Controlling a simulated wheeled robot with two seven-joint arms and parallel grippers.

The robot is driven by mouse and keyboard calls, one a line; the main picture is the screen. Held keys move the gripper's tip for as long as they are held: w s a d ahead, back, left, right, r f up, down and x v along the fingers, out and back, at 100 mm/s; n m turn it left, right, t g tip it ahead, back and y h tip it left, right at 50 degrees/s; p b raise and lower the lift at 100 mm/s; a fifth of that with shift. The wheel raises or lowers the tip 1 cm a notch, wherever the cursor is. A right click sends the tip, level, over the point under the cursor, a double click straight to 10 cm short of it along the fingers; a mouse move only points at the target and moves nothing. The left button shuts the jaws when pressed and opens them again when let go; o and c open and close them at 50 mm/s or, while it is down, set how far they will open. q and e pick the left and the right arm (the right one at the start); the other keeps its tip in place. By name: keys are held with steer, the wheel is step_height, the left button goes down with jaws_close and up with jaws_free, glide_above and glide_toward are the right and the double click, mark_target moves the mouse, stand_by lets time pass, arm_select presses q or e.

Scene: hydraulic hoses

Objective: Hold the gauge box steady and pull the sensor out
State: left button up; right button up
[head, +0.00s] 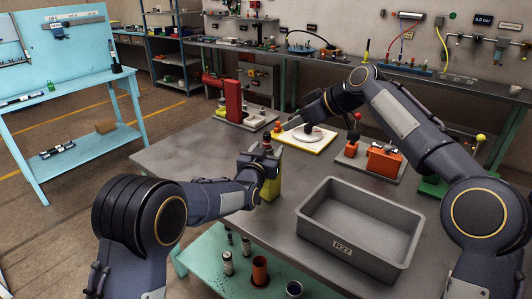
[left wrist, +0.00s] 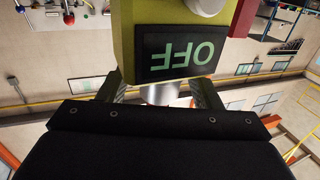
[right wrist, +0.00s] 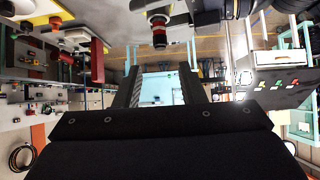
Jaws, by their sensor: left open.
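The gauge box (head: 270,187) is yellow-green and stands on the table at centre. In the left wrist view the box (left wrist: 125,45) appears upside down, with a dark display reading OFF. The sensor (head: 267,144), dark with a red band, stands up at its top; a silver cylinder (left wrist: 160,93) shows at the box's top edge. My left gripper (head: 262,165) is open at the upper part of the box, its fingers apart on either side in the wrist view. My right gripper (head: 290,124) is open and empty, behind and above the sensor (right wrist: 159,32).
A grey bin (head: 345,243) stands on the table at right front. Behind are a red upright fixture (head: 233,100), a yellow-edged white plate (head: 310,141) under my right arm, and an orange block fixture (head: 383,160). The table's left part is clear.

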arm_select(q)
steer(key=shift+c, duration=0.5)
steer(key=c, duration=1.2)
arm_select(e)
steer(key=shift+o, duration=0.3)
